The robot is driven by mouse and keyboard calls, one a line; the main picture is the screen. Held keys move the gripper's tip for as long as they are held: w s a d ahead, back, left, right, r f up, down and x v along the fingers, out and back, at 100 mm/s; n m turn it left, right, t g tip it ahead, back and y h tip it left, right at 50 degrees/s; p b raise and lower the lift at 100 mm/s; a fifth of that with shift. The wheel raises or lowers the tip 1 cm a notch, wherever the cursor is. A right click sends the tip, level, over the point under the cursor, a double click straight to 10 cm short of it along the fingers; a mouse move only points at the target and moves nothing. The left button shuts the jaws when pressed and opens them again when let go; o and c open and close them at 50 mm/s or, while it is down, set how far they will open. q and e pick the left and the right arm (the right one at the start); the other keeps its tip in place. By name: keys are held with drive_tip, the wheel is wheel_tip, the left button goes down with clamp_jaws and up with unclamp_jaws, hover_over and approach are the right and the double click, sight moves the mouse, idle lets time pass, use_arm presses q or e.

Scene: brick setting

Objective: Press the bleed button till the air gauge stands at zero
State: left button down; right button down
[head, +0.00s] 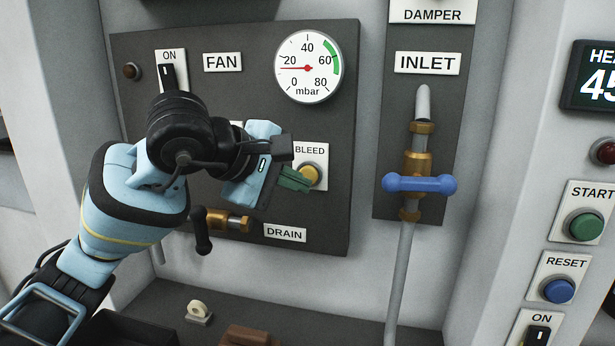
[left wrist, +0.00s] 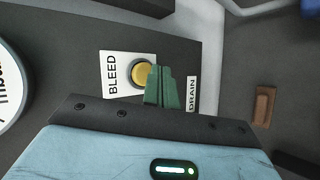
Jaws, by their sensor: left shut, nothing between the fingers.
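The yellow bleed button (head: 312,173) sits on a white plate marked BLEED on the dark panel. It also shows in the left wrist view (left wrist: 140,74), partly behind the fingertips. My left gripper (head: 296,179) is shut and empty, its green fingers (left wrist: 161,88) right at the button's edge. I cannot tell whether they touch it or whether the button is pushed in. The round air gauge (head: 318,84), marked in mbar, has its red needle pointing left, just under 20. My right gripper is not in view.
A drain valve with a black handle (head: 202,232) is below my left gripper. The inlet valve's blue handle (head: 420,184) stands to the right. A fan switch (head: 168,75) is at the upper left. A ledge with small items (head: 199,311) runs below.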

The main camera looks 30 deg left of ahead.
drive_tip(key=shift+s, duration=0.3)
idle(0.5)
use_arm(q)
drive_tip(key=shift+w, duration=0.1)
drive_tip(key=shift+w+a, duration=0.1)
drive_tip(key=shift+w, duration=0.2)
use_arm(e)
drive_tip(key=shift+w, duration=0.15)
use_arm(q)
drive_tip(key=shift+w, duration=0.1)
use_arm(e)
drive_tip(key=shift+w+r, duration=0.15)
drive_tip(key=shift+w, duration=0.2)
